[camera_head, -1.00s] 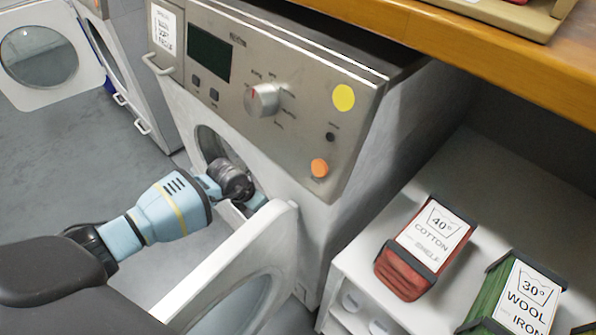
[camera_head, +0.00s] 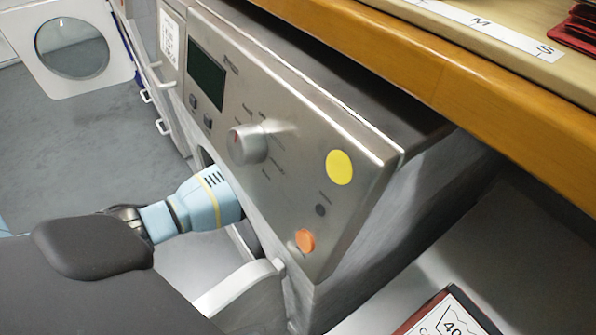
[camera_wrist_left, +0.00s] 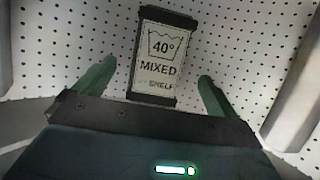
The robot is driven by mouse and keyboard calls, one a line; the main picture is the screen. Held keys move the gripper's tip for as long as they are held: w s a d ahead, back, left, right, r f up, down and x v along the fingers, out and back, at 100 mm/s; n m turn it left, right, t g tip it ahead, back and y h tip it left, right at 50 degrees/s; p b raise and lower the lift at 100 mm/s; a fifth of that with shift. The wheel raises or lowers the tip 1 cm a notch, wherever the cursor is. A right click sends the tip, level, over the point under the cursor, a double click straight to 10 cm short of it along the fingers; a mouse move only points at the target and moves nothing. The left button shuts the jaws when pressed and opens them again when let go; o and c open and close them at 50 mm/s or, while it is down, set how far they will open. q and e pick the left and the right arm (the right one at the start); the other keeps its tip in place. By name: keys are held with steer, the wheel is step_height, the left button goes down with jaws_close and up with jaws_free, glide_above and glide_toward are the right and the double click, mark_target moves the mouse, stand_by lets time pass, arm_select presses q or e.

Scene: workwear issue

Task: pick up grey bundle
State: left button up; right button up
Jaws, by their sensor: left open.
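A dark grey bundle (camera_wrist_left: 157,62) with a white "40° MIXED SHELF" label lies inside the perforated drum (camera_wrist_left: 235,35) in the left wrist view. My left gripper (camera_wrist_left: 157,72) is open, with one green finger on each side of the bundle's lower part. Gaps show between both fingers and the bundle, and I cannot see contact. In the head view my left arm reaches into the round opening of the washing machine (camera_head: 290,130). The gripper's fingers and the bundle are hidden there. My right gripper is not in view.
The machine's open white door (camera_head: 245,298) stands below my left arm. A wooden counter (camera_head: 440,75) overhangs at the upper right. Another bundle (camera_head: 450,315) shows at the lower right edge. A second machine's open door (camera_head: 75,45) is at the upper left.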

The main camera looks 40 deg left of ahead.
arm_select(q)
steer(key=shift+b+x, duration=1.5)
steer(key=shift+x, duration=1.25)
steer(key=shift+w+r, duration=0.1)
steer(key=c, duration=1.2)
steer(key=shift+r, duration=0.1)
steer(key=shift+c, duration=0.2)
